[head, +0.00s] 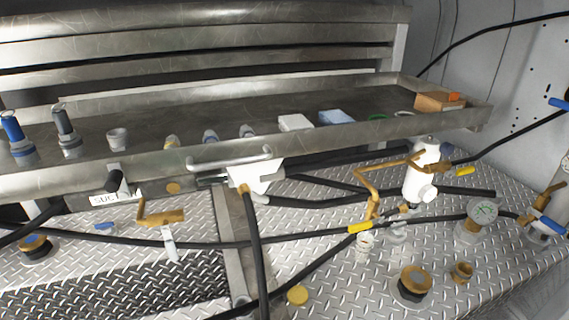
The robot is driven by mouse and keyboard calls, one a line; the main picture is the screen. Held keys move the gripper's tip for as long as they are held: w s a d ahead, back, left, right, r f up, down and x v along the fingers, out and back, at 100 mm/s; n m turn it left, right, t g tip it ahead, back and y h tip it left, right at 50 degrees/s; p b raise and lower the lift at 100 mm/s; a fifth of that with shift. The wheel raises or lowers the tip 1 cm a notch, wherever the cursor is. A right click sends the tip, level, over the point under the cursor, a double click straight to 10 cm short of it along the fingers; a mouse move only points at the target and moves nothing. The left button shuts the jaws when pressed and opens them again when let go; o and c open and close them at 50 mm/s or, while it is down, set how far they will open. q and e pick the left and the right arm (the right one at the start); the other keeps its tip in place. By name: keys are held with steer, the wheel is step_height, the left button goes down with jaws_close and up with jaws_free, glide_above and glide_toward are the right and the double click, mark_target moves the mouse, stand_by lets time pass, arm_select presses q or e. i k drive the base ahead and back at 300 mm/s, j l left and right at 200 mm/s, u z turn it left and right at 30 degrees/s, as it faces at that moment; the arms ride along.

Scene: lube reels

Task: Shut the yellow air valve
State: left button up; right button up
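One yellow handle (360,227) sits at the lower end of a bent brass pipe (368,185), above a small white fitting with a gauge-like face (365,243). The other yellow handle (466,171) is farther back, to the right of a white cylinder (421,172). I cannot tell from the view which one is the air valve, or whether either is open or shut. Neither of my grippers is in view.
A long metal tray (260,115) with bottles, cups and small boxes spans the back. Black hoses (255,240) cross the diamond-plate floor (330,290).

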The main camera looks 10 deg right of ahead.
mark_target(465, 170)
steer(key=l+z, duration=0.2)
steer(key=z, duration=0.2)
steer(key=l+z, duration=0.25)
steer(key=z, duration=0.2)
steer(key=l+z, duration=0.25)
steer(key=z, duration=0.15)
